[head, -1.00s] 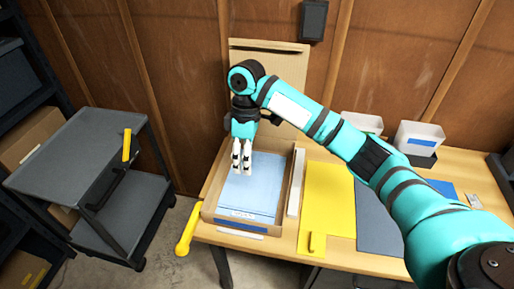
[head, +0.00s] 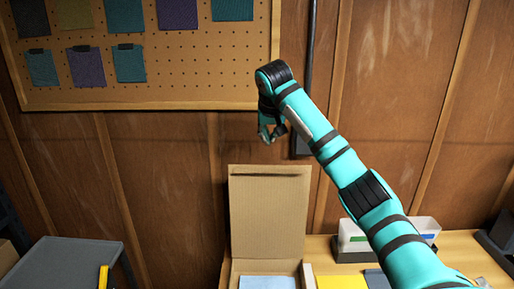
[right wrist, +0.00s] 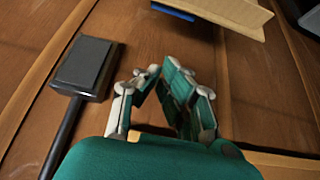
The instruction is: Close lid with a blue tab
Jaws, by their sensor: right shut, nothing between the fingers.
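An open cardboard box (head: 225,272) sits on the table at the bottom of the head view, with a light blue sheet (head: 267,283) inside. Its lid (head: 268,215) stands upright at the back, near the wall, with a dark strip along the top edge. In the right wrist view a cardboard panel (right wrist: 225,12), apparently the lid, shows at the top with a blue tab (right wrist: 173,12) at its edge. My right gripper (head: 268,136) is shut and empty, above the lid's top edge and apart from it; its fingers also show in the right wrist view (right wrist: 158,76). My left gripper is out of view.
A dark wall box (right wrist: 88,66) with a conduit is close beside my right gripper. A pegboard (head: 200,65) with fabric swatches hangs at upper left.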

